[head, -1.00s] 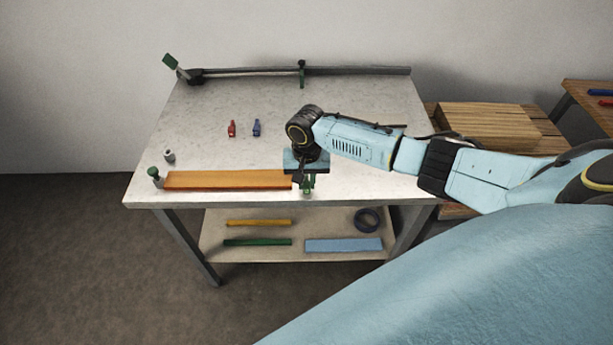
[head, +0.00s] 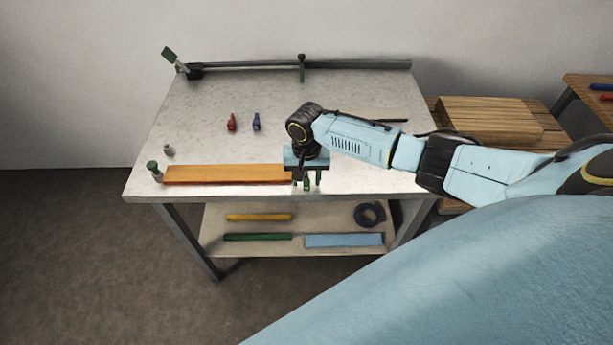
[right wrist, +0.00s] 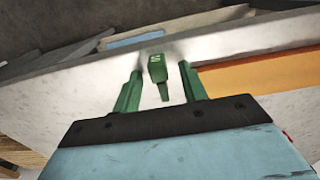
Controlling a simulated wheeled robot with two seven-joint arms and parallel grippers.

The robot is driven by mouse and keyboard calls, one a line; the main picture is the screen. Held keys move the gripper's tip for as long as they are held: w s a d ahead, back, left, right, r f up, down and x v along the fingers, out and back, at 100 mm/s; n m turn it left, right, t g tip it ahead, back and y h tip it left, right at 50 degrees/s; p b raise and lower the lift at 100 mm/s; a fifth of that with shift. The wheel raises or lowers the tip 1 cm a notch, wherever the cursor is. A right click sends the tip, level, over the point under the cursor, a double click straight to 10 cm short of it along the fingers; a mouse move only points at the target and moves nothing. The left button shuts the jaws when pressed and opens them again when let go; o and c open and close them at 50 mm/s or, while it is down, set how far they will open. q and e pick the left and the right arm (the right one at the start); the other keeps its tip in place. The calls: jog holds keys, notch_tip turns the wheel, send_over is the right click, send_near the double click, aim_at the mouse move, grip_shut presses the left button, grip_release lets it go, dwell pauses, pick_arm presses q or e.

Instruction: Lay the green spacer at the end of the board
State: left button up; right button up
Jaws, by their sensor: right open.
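The orange board (head: 225,174) lies along the front of the table, a green-topped peg (head: 154,170) at its left end. My right gripper (head: 306,182) is over the tabletop just past the board's right end, pointing down. Its two green fingers are spread. Between them is a small green piece marked S, which looks like the green spacer (right wrist: 157,68), with a gap to each finger in the right wrist view. The board (right wrist: 260,72) shows there too, beyond one finger. I cannot tell whether the spacer touches the board. My left gripper is not in view.
A red piece (head: 232,122) and a blue piece (head: 256,121) stand mid-table, and a small grey cylinder (head: 169,149) near the board. A rail (head: 250,68) runs along the back. The lower shelf (head: 230,249) holds strips and a dark ring (head: 370,214).

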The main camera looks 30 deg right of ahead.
jog(key=shift+r, duration=0.1)
notch_tip(320, 180, up, 13)
jog(key=p, duration=0.1)
dwell(0.3)
dwell(0.3)
